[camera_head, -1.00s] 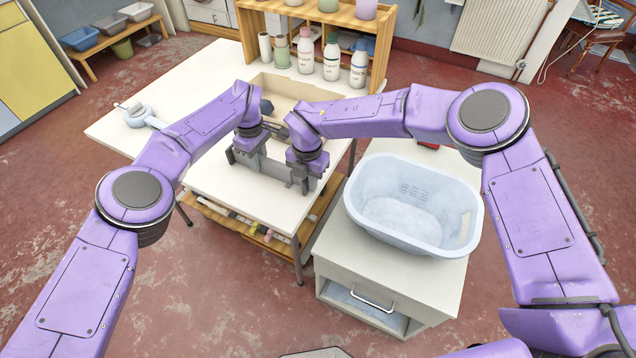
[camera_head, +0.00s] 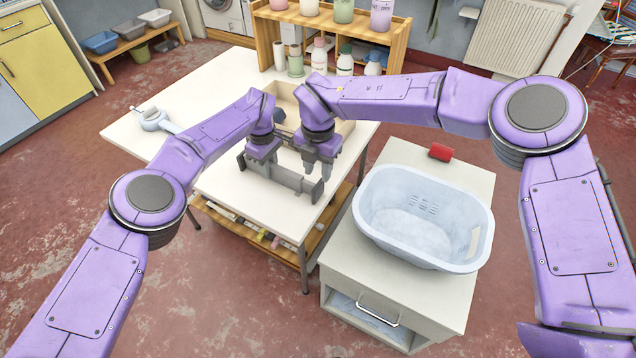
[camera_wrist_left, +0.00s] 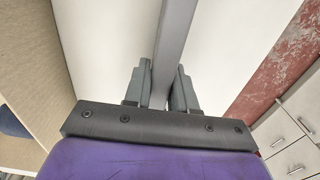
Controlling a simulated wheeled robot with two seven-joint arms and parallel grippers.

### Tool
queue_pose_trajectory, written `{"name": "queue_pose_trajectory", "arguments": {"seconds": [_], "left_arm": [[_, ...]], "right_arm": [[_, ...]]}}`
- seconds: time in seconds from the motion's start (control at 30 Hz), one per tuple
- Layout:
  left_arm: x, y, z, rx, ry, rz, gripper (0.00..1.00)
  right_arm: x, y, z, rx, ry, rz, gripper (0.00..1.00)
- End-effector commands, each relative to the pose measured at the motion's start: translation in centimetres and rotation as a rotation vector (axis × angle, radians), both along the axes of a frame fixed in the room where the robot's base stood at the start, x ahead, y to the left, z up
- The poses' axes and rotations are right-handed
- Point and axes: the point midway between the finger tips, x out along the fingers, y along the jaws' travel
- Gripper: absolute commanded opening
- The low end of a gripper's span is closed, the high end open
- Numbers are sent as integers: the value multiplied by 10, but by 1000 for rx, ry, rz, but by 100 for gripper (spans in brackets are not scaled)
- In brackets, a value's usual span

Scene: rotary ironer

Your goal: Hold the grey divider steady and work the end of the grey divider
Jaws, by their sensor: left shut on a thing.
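The grey divider (camera_head: 285,184) stands on edge on the white table, near its front edge. My left gripper (camera_head: 262,164) is shut on its left part. In the left wrist view the divider (camera_wrist_left: 176,35) runs between the two fingers of my left gripper (camera_wrist_left: 162,85). My right gripper (camera_head: 318,172) is just above and behind the divider's right end, fingers pointing down. Its two fingers look apart with nothing between them; contact with the divider cannot be told. My arms hide part of the tabletop behind.
A wooden tray (camera_head: 345,130) lies behind the grippers, partly hidden. A light blue basket (camera_head: 425,250) and a red object (camera_head: 440,152) sit on the white cabinet at right. Bottles stand by the wooden shelf (camera_head: 400,45) at the back. The table's left part is mostly clear.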

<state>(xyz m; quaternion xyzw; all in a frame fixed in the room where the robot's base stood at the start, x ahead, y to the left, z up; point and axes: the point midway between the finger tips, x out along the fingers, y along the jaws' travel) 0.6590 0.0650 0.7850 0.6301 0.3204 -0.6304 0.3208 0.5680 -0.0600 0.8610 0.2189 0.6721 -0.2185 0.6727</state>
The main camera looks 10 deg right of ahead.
Motion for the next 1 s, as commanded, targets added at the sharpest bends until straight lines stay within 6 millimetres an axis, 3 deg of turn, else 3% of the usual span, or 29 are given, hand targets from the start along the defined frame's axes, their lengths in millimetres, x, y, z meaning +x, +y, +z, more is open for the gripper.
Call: {"name": "queue_pose_trajectory", "arguments": {"seconds": [0.1,0.2,0.5,0.57,0.6,0.63,0.77,0.9,1.0], "left_arm": [[0,0,-1,1,1,0,0],[0,0,-1,1,1,0,0],[0,0,0,1,1,0,0],[0,0,0,1,1,0,0],[0,0,0,1,1,0,0],[0,0,0,1,1,0,0],[0,0,0,1,1,0,0],[0,0,-1,1,1,0,0],[0,0,0,1,1,0,0]], "right_arm": [[1,0,23,0,-3,-1,38],[0,0,35,0,-1,0,38],[0,0,39,1,1,0,38],[0,-1,38,2,2,-3,19],[2,-6,38,8,6,-14,6],[4,-12,38,15,9,-29,0],[8,-59,33,99,56,-135,0],[-5,-109,25,284,120,-217,0],[-17,-131,22,424,134,-234,0]]}}
